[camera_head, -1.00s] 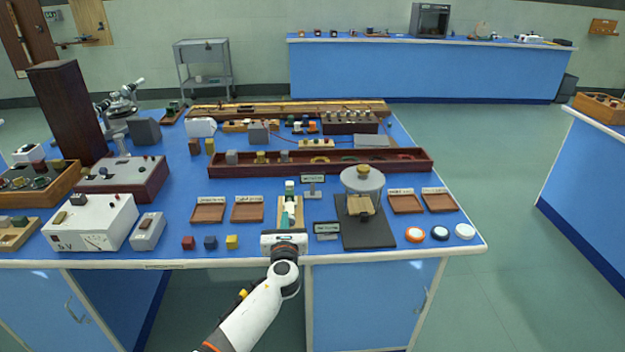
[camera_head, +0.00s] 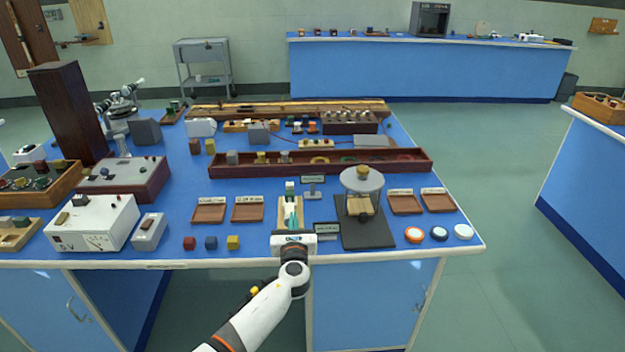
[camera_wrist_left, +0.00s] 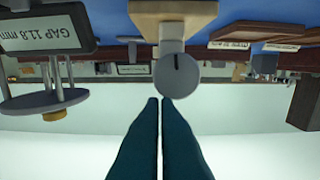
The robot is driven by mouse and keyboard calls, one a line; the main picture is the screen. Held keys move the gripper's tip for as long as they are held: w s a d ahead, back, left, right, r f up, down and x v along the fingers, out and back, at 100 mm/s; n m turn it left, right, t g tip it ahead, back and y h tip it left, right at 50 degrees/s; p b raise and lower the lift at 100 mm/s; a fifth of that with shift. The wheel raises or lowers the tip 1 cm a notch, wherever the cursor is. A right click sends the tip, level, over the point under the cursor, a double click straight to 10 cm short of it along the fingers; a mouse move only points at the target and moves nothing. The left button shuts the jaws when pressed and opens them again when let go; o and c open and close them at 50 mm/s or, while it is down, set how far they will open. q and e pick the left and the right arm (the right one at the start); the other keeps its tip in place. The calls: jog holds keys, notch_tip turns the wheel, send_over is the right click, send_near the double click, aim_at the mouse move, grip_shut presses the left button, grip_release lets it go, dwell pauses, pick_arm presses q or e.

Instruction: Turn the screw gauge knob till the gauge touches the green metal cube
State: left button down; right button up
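My left gripper (camera_head: 291,214) reaches over the front table edge at the screw gauge (camera_head: 290,200), which stands on a light wooden base. In the left wrist view, which is upside down, the teal fingertips (camera_wrist_left: 160,100) lie close together with nothing seen between them. The round grey knob (camera_wrist_left: 178,75) with a black mark is just beyond the tips, slightly right; contact is unclear. A pale, greenish block (camera_head: 290,187) shows at the gauge's far end; I cannot tell whether it is the green metal cube. A dark display (camera_wrist_left: 45,32) reads GAP 11.8 mm.
A round-topped stand on a dark plate (camera_head: 368,236) is close on the right. Several small trays and a long wooden box (camera_head: 380,160) lie behind.

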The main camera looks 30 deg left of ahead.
pick_arm(q)
jog(key=shift+d+f, duration=0.1)
jog(key=shift+f, duration=0.1)
jog(key=shift+w+r+p, duration=0.1)
jog(key=shift+r+p, duration=0.15)
jog(key=shift+p, duration=0.15)
jog(key=shift+s+d+p, duration=0.3)
jog(key=shift+p, duration=0.05)
jog(key=p+v, duration=0.2)
jog(key=v, duration=0.3)
jog(key=shift+r, duration=0.2)
jog(key=shift+w+a+m+b, duration=0.7)
jog(key=shift+w+m, duration=0.1)
jog(key=shift+m, duration=0.2)
jog(key=shift+w+a+m+b, duration=0.55)
jog(key=shift+w+m+b, duration=0.2)
jog(key=shift+m, duration=0.25)
jog(key=shift+w+a+m+b, duration=0.65)
jog(key=shift+w+m, duration=0.2)
jog(key=shift+m, duration=0.15)
